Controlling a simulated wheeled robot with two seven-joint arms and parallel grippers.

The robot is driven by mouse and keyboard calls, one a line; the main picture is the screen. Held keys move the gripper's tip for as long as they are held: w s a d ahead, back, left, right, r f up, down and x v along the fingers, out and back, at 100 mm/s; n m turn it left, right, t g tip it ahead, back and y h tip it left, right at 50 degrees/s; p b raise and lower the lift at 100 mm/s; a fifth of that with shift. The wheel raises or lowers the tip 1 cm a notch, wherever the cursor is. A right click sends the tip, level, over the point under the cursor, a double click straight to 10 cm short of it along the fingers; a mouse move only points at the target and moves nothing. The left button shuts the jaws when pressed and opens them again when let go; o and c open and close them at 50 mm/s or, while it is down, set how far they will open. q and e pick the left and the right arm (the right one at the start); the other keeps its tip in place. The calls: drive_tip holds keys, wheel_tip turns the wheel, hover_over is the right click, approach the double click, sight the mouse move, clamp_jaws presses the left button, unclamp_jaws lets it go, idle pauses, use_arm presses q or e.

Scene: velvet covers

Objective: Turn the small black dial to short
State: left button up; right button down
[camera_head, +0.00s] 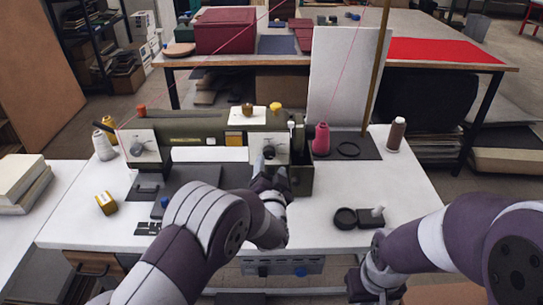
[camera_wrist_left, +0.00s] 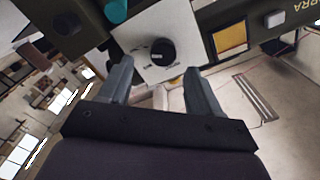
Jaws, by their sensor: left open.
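The small black dial (camera_wrist_left: 162,51) sits on a white square plate on the sewing machine's front, with tiny print around it too small to read. In the head view the dial (camera_head: 269,152) shows just beyond my left gripper (camera_head: 262,166). In the left wrist view my left gripper (camera_wrist_left: 157,70) is open, its two fingers apart, with the dial seen between and beyond the tips. I see no clear contact. My right gripper (camera_head: 365,283) is low at the table's front edge, away from the dial; its fingers do not show clearly.
The olive sewing machine (camera_head: 200,128) stands on a white table (camera_head: 330,190). A pink thread cone (camera_head: 321,139) stands to the right. A black round dish (camera_head: 345,218) lies at the front right. A teal knob (camera_wrist_left: 116,11) is near the dial's plate.

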sight(269, 156)
use_arm(q)
drive_tip(key=w, duration=0.4)
drive_tip(key=shift+w+a+r, duration=0.1)
drive_tip(key=shift+w+a, duration=0.1)
drive_tip(key=shift+a, duration=0.05)
drive_tip(key=shift+w+d, duration=0.1)
drive_tip(key=shift+w, duration=0.4)
drive_tip(key=shift+s, duration=0.1)
drive_tip(key=shift+c, duration=0.8)
drive_tip(key=c, duration=0.9)
